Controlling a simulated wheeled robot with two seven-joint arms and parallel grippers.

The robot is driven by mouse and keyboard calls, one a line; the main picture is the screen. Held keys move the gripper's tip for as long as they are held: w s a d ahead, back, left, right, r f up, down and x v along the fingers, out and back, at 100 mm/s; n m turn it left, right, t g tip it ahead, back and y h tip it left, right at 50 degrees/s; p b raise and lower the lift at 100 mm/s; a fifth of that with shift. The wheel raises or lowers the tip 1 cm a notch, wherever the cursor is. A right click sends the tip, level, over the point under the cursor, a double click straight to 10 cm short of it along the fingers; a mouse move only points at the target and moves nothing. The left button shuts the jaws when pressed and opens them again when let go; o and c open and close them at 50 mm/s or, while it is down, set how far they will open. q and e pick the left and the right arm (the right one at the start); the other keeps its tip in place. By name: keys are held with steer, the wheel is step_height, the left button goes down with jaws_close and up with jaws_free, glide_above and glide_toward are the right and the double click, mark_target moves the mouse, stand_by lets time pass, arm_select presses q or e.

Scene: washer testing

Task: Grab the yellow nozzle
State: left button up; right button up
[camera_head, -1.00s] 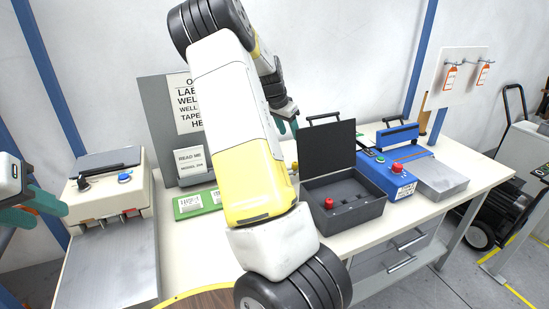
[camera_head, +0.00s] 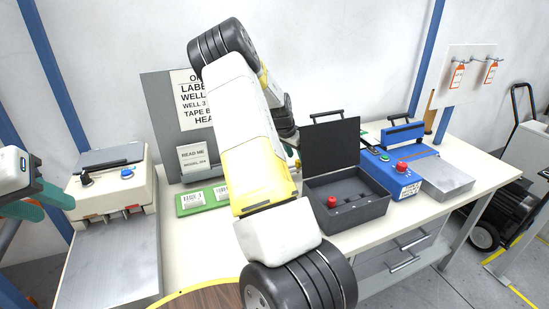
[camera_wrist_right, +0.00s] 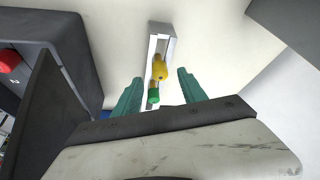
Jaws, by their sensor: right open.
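The yellow nozzle (camera_wrist_right: 159,68) shows in the right wrist view, with a green end piece (camera_wrist_right: 153,96) on its near side. It lies at a slim silver holder (camera_wrist_right: 168,30) on a pale surface. My right gripper (camera_wrist_right: 160,76) is open, its teal fingers on either side of the nozzle in the picture; I cannot tell whether they touch it. In the head view my right arm hides the nozzle and most of that gripper. My left gripper (camera_head: 52,205) is at the left edge, fingers apart and empty, away from the nozzle.
An open dark case (camera_head: 345,215) with a red button stands right of my arm, close by the right gripper. A blue device (camera_head: 392,175) stands further right. A cream machine (camera_head: 112,195) stands left, and a green board (camera_head: 200,199) lies behind my arm.

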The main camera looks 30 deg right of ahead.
mark_target(298, 161)
steer(key=shift+x, duration=1.6)
steer(key=shift+c, duration=0.4)
jaws_close()
steer(key=shift+r, duration=0.1)
